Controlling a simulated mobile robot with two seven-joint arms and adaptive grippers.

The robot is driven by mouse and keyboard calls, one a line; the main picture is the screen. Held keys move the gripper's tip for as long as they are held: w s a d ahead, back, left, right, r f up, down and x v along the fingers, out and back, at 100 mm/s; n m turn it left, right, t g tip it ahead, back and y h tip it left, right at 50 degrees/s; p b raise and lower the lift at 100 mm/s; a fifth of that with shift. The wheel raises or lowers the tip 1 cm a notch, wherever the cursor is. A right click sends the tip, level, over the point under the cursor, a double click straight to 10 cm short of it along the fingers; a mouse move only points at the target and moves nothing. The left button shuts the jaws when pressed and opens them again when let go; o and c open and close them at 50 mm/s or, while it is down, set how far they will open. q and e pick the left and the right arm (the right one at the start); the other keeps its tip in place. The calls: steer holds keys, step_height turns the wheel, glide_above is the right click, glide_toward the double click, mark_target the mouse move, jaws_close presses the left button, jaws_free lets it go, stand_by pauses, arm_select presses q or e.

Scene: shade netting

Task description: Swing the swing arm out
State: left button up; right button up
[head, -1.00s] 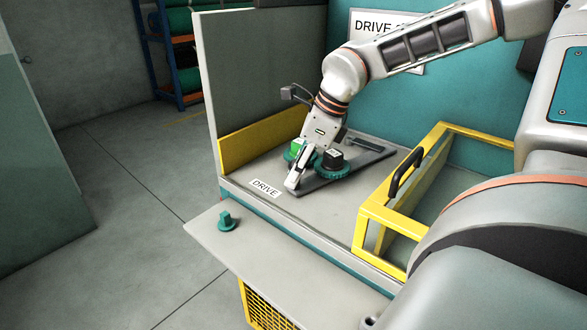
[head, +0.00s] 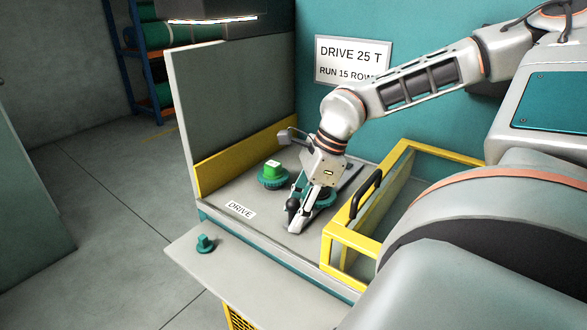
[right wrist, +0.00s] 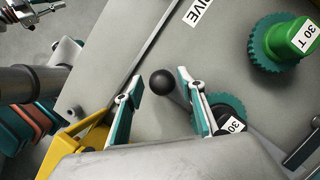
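The swing arm's black ball knob (right wrist: 162,82) stands between the parted fingers of my right gripper (right wrist: 160,88), with gaps on both sides in the right wrist view. In the head view my right gripper (head: 298,222) points down beside the ball knob (head: 292,205). A dark bar runs from the knob towards a teal gear (right wrist: 227,108), half hidden by a finger. This gear (head: 322,196) shows behind my gripper in the head view. A second teal gear with a green "30 T" block (head: 272,170) stands left of it. A gripper-like part, apparently my left, shows at the wrist view's corner (right wrist: 22,12).
A yellow-framed guard (head: 345,238) with a black handle (head: 366,194) stands close right of my gripper. A teal knobbed piece (head: 205,244) sits on the front shelf (head: 255,275). A panel with a yellow lower strip (head: 245,155) borders the deck at the back left.

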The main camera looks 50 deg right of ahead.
steer(key=shift+w, duration=0.15)
steer(key=shift+r, duration=0.1)
steer(key=shift+d+r, duration=0.15)
steer(key=shift+r, duration=0.1)
steer(key=v, duration=1.1)
steer(key=shift+r, duration=0.1)
steer(key=shift+s, duration=0.25)
